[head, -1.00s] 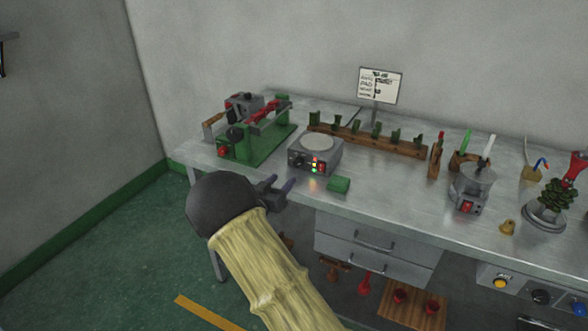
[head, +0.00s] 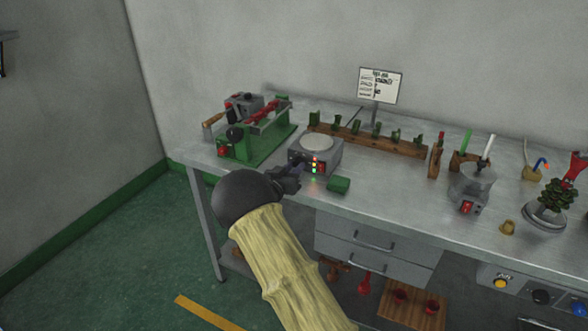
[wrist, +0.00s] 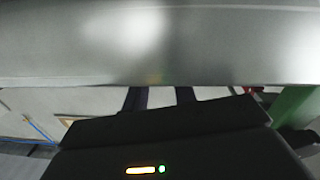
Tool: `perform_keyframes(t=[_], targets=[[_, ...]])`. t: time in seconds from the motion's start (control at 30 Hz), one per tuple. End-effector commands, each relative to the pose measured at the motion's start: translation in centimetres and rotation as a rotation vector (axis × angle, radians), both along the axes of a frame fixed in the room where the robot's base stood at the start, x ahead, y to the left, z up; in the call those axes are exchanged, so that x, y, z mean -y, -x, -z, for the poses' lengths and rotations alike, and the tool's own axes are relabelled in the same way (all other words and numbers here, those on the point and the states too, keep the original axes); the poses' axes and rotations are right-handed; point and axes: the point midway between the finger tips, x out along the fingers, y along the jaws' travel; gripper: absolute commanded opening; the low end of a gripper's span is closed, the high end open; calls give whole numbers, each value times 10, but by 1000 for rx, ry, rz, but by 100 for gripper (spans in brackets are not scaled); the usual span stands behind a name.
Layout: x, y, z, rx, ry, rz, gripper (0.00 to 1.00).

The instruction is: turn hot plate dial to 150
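The hot plate (head: 331,155) is a small grey box with a pale round top, standing near the front edge of the workbench. Red and green lights show on its front panel. Its dial is on the left of that panel and is now largely hidden by my gripper, so I cannot read its setting. My gripper (head: 296,167) is right at the panel's left side. In the wrist view, its two dark fingers (wrist: 160,94) stand apart with a gap between them. I cannot tell whether they touch the dial.
A green block (head: 339,185) lies on the bench just right of my gripper. A green machine with red parts (head: 260,139) stands to the left. A wooden rack (head: 375,140) with several green pieces is behind. A sign (head: 381,85) stands at the back.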

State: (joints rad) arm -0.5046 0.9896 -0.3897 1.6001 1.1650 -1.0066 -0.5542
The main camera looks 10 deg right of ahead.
Motion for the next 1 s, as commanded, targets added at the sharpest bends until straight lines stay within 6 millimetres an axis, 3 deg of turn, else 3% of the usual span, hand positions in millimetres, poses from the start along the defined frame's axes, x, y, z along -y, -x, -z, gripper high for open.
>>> perform_keyframes(t=[0.27,0.7,1.0], targets=[[1,0,1,17,-24,2,4],[1,1,2,226,-313,3,4],[1,1,0,235,-326,4,4]])
